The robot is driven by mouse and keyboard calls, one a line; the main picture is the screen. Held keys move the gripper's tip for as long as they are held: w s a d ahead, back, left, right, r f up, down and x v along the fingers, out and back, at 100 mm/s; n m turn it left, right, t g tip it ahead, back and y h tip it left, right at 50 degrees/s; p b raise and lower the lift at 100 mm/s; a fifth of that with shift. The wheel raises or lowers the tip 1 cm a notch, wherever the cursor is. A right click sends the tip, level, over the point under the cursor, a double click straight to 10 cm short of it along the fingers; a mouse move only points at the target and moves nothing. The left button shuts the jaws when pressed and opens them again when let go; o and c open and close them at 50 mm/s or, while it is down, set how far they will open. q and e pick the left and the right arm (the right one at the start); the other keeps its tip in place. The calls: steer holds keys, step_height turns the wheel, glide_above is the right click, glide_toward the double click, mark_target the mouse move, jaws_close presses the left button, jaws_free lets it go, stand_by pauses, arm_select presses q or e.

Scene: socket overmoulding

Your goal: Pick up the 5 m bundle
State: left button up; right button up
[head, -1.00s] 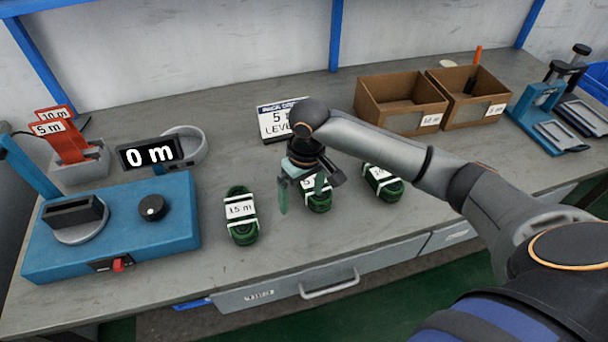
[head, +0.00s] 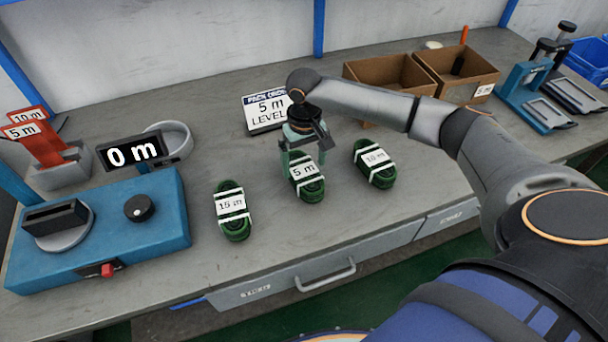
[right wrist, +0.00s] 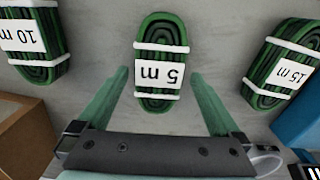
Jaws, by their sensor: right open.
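The 5 m bundle (head: 307,178) is a green coiled cable with white bands and a white "5 m" label. It lies on the bench between the 15 m bundle (head: 232,210) and the 10 m bundle (head: 374,163). My right gripper (head: 303,165) is open and empty at the bundle's far end. In the right wrist view, the 5 m bundle (right wrist: 161,62) lies ahead between the two green fingers of the gripper (right wrist: 158,75), with a gap on each side. I cannot tell the exact height of the fingers. My left gripper is not in view.
Cardboard boxes (head: 385,85) stand at the back right. Bare bench lies in front of the bundles.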

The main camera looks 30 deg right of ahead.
mark_target(304, 170)
step_height(304, 170, down, 4)
steer(key=shift+w+d+f, duration=0.1)
steer(key=shift+f, duration=0.05)
steer(key=shift+c, duration=0.2)
steer(key=c, duration=1.2)
